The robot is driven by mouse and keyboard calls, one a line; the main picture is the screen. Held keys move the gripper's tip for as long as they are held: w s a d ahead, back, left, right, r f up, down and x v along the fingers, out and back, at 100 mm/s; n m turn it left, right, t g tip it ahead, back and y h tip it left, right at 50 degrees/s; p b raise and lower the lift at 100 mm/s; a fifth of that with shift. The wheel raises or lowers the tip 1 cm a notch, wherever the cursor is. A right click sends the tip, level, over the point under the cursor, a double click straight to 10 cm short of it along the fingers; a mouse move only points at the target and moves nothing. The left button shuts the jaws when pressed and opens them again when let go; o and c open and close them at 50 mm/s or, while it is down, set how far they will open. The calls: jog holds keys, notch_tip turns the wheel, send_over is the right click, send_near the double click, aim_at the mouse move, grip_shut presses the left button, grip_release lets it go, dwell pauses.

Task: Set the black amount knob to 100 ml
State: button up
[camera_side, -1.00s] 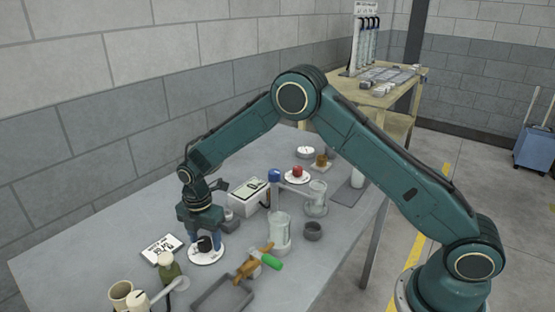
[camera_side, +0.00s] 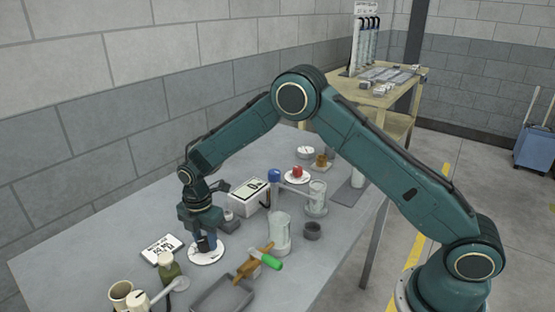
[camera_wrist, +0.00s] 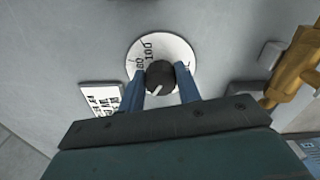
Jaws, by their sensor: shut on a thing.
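The black amount knob (camera_wrist: 160,76) stands in the middle of a round white dial (camera_wrist: 182,49). In the side view the dial (camera_side: 205,257) lies on the grey bench below my gripper (camera_side: 204,243). My gripper (camera_wrist: 161,83) is shut on the knob, with one blue finger on each side of it. A pale pointer line on the knob runs toward its lower edge in the wrist view. The number 100 shows on the dial above the knob, with another number to its left. The lower part of the dial is hidden by the fingers and palm.
A white label card (camera_side: 162,249) lies left of the dial. A grey tray (camera_side: 222,296), a green-handled brass valve (camera_side: 259,262) and a glass beaker (camera_side: 279,235) stand to the right. A cream cup (camera_side: 121,295) is at the front left.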

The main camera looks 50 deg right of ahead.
jog(key=m, duration=0.7)
jog(key=shift+s, duration=0.15)
jog(key=m, duration=0.7)
jog(key=shift+s+a, duration=0.1)
jog(key=m, duration=0.4)
jog(key=shift+m, duration=0.4)
jog(key=m, duration=0.4)
jog(key=shift+a, duration=0.15)
jog(key=shift+m, duration=0.3)
jog(key=o, duration=1)
jog(key=shift+c, duration=0.2)
